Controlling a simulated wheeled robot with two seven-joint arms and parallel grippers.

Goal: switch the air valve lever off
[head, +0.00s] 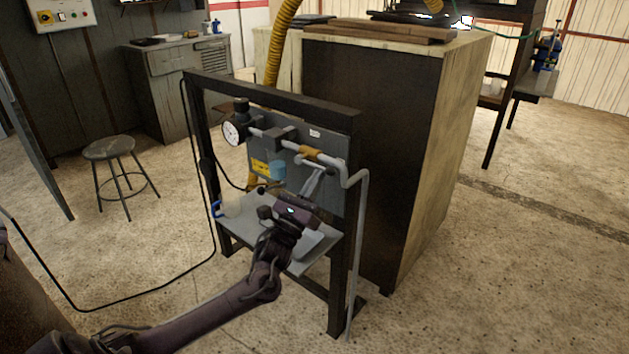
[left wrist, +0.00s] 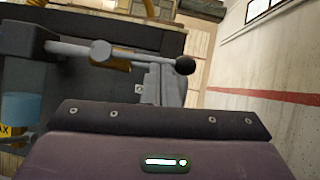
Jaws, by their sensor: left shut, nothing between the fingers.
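The air valve has a brass-coloured body (head: 310,154) on a grey pipe on the rack panel. It also shows in the left wrist view (left wrist: 108,64). Its lever (left wrist: 145,56) is a grey bar with a dark ball knob (left wrist: 185,65), pointing right, roughly in line with the pipe. My left gripper (head: 320,174) is shut and empty, its fingers just below the lever. In the left wrist view the fingertips (left wrist: 163,74) are close under the bar beside the knob; I cannot tell whether they touch it. My right gripper is in neither view.
A round gauge (head: 232,132) and a blue bowl (head: 277,169) are left of the valve. A grey shelf (head: 314,248) is below. A bent pipe (head: 360,215) runs down the right post. A large cabinet (head: 375,130) stands behind; a stool (head: 110,149) is left.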

